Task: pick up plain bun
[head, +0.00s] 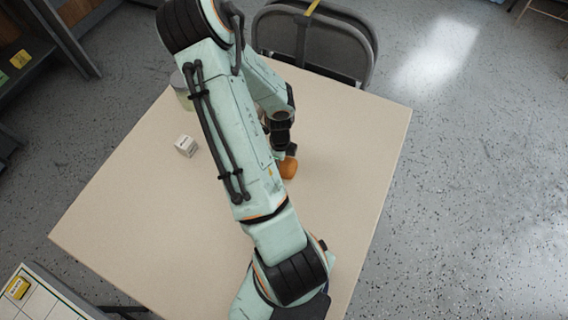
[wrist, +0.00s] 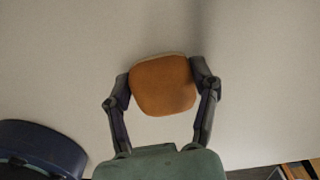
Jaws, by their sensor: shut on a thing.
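The plain bun (head: 288,168) is orange-brown and shows beside my arm over the table, partly hidden by my gripper. In the wrist view the bun (wrist: 162,84) sits between my two fingertips, with a finger against each side. My gripper (wrist: 163,86) is shut on it. I cannot tell whether the bun touches the table.
The beige table (head: 130,220) is mostly clear. A small white box (head: 186,146) stands left of my arm, and a greenish container (head: 181,90) is partly hidden behind the arm. A grey folding chair (head: 345,40) stands at the far edge. Shelving (head: 40,50) is at the left.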

